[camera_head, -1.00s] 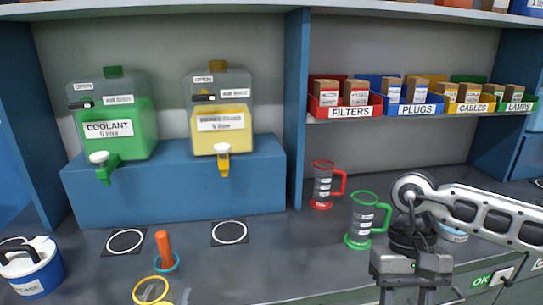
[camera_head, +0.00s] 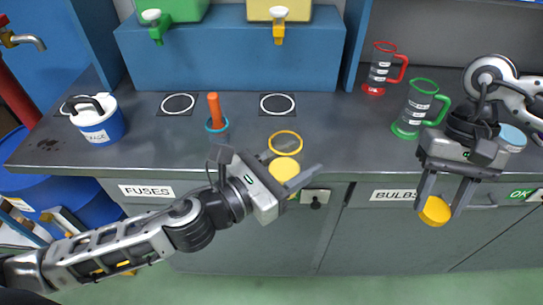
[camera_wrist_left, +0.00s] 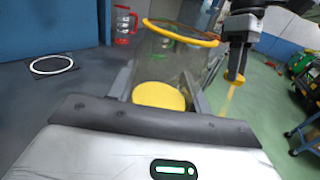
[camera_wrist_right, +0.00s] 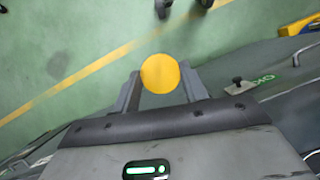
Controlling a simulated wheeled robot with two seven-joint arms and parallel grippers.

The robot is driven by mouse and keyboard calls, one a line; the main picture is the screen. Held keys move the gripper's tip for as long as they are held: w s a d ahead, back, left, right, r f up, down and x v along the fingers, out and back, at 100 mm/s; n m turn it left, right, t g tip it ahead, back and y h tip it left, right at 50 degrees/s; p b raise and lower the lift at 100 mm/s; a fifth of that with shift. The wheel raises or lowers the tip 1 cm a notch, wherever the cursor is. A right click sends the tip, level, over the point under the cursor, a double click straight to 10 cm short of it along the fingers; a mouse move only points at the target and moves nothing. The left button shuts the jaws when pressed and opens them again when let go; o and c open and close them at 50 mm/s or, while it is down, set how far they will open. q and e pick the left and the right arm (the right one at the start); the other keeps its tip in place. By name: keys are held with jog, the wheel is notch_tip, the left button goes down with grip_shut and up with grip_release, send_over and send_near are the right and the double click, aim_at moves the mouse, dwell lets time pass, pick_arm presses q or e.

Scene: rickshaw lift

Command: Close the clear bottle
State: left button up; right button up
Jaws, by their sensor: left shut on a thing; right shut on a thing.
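The clear bottle (camera_head: 286,155) is see-through with a yellow rim and yellow base. It is held upright or nearly so in front of the counter edge, its top open. My left gripper (camera_head: 294,170) is shut on it; in the left wrist view the bottle (camera_wrist_left: 165,62) stands between the fingers. My right gripper (camera_head: 443,208) is shut on a round yellow cap (camera_head: 435,211), lower and to the right, apart from the bottle. The cap (camera_wrist_right: 160,73) also shows between the fingertips in the right wrist view. My right gripper (camera_wrist_left: 236,75) appears beyond the bottle in the left wrist view.
On the counter (camera_head: 330,140) stand a green-rimmed jug (camera_head: 413,112), a red jug (camera_head: 380,70), an orange-handled item (camera_head: 215,115) and a blue-white pail (camera_head: 98,118). Open floor (camera_head: 330,285) lies before the cabinets.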

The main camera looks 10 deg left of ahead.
dwell(0.4)
jog(key=a+r+m+t+y, duration=0.1)
jog(key=a+r+m+y, duration=0.1)
jog(key=a+r+m, duration=0.3)
jog(key=a+r+m+y, duration=0.1)
jog(key=a+r+m, duration=0.5)
jog(key=a+r, duration=0.7)
jog(key=a, duration=0.6)
jog(key=shift+a+t+y, duration=0.3)
jog(key=shift+t+y, duration=0.1)
jog(key=shift+s+f, duration=0.1)
jog(key=shift+f, duration=0.1)
jog(key=shift+f, duration=1.85)
jog(key=shift+r, duration=0.1)
